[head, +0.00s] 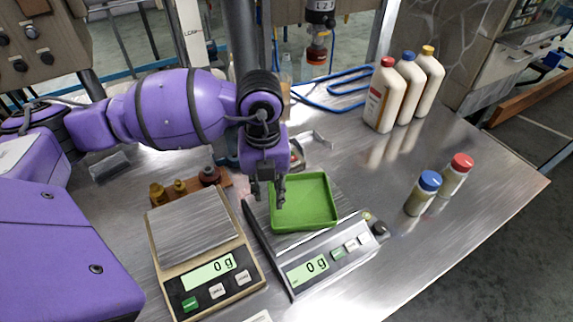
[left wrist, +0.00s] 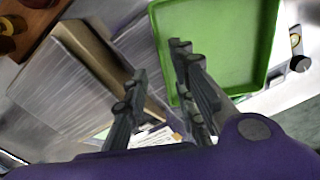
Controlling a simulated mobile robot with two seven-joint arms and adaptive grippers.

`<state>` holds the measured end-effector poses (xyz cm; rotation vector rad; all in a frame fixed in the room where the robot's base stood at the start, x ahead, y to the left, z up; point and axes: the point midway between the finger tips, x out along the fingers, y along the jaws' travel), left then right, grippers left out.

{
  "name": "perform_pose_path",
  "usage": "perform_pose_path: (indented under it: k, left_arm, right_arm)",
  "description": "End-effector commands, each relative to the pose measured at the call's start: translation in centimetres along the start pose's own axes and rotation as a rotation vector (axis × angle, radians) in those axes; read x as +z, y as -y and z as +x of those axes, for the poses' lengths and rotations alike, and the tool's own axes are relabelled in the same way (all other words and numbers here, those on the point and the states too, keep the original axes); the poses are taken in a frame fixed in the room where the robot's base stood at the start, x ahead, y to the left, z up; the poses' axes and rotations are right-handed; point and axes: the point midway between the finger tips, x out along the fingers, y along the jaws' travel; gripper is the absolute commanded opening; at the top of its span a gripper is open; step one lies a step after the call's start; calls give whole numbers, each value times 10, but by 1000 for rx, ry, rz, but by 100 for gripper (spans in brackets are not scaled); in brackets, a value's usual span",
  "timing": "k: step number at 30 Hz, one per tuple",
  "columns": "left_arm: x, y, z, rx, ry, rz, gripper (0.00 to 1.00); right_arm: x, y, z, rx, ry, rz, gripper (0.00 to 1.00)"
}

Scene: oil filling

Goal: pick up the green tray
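The green tray (head: 318,204) is square and shallow, and lies on the right-hand scale (head: 322,250). It fills the upper right of the left wrist view (left wrist: 225,45) and looks empty. My left gripper (head: 268,196) points down at the tray's left edge. In the left wrist view its fingers (left wrist: 159,62) are apart with nothing between the tips. One finger overlaps the tray and the other is outside its left wall. Whether they touch the rim I cannot tell. My right gripper is not in view.
A second scale (head: 190,225) stands to the left; both read 0 g. Brass weights (head: 178,188) sit behind it. Two small capped jars (head: 422,194) (head: 456,175) stand to the right, and three white bottles (head: 386,96) further back. The table's right front is clear.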

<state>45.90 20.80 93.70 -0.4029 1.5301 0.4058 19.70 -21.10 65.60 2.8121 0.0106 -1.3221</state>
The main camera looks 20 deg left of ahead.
Motion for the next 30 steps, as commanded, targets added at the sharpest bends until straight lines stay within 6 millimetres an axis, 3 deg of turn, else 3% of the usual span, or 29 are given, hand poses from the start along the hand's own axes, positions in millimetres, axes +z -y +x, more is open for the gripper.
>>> perform_pose_path:
  k: [6, 14, 20, 30]
  left_arm:
    - [0, 3, 28, -2, 1, 0, 25]
    - [0, 3, 32, -3, 2, 1, 25]
    - [0, 3, 32, -3, 1, 1, 1]
    - [0, 3, 32, -3, 1, 1, 0]
  right_arm:
    - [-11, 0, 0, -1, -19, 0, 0]
    - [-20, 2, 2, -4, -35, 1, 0]
    - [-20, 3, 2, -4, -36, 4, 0]
    - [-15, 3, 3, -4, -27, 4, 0]
